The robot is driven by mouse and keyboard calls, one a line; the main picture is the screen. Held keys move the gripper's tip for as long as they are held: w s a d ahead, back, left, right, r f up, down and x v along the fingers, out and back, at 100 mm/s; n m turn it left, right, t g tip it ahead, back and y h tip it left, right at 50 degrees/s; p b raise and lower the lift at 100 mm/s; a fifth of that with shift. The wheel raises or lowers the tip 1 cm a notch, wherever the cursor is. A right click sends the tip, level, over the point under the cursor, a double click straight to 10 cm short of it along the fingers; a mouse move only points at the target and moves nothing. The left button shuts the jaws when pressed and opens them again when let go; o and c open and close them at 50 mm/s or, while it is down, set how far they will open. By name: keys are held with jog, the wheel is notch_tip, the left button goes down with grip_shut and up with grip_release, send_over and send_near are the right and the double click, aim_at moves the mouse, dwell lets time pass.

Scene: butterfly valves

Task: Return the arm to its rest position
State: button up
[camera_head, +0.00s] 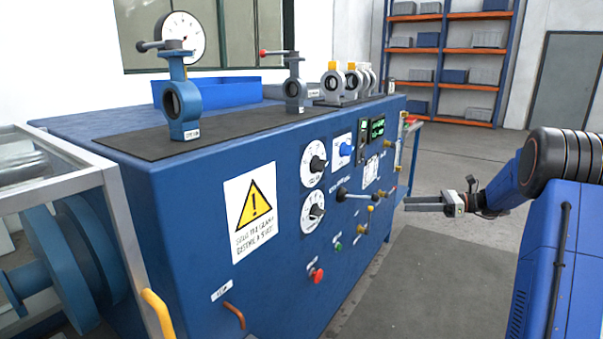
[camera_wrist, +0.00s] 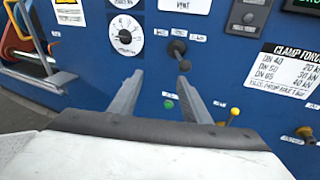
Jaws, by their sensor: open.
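My gripper (camera_head: 423,203) is at the end of my arm, which reaches in from the right in the head view. It is in front of the blue test bench (camera_head: 120,139), toward the right end of its front panel. In the wrist view my gripper (camera_wrist: 158,92) shows two grey fingers spread apart with nothing between them. A black-knobbed lever (camera_wrist: 181,58) on the panel appears just beyond the fingertips; I cannot tell the exact gap. The lever also shows in the head view (camera_head: 352,194).
Butterfly valves (camera_head: 181,101) and a blue bin (camera_head: 228,92) stand on the bench. The panel carries dials (camera_head: 313,165), a red button (camera_head: 316,275) and yellow-knobbed levers. Shelves (camera_head: 452,61) stand at the back. The floor (camera_head: 446,240) around my arm is clear.

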jog(key=s+a+r+n+g+h, duration=0.1)
jog(key=s+a+n+h, duration=0.15)
jog(key=s+a, duration=0.4)
jog(key=s+a+r+n+g+h, duration=0.15)
jog(key=s+a+n, duration=0.25)
jog(key=s, duration=0.5)
jog(key=s+a+n+g+h, duration=0.1)
jog(key=s+a+n+h, duration=0.2)
jog(key=s+a, duration=0.35)
jog(key=s+d+f+n+t+h, duration=0.1)
jog(key=s+n, duration=0.5)
jog(key=s, duration=0.7)
jog(key=s+d+f+n+t+h, duration=0.2)
jog(key=s+d+f+n+h, duration=0.2)
jog(key=s, duration=0.9)
jog(key=shift+s+d+f+n+h, duration=0.2)
jog(key=shift+s+f+n+h, duration=0.25)
jog(key=shift+n+h, duration=1.2)
jog(key=shift+w+t, duration=0.1)
jog(key=shift+t, duration=0.15)
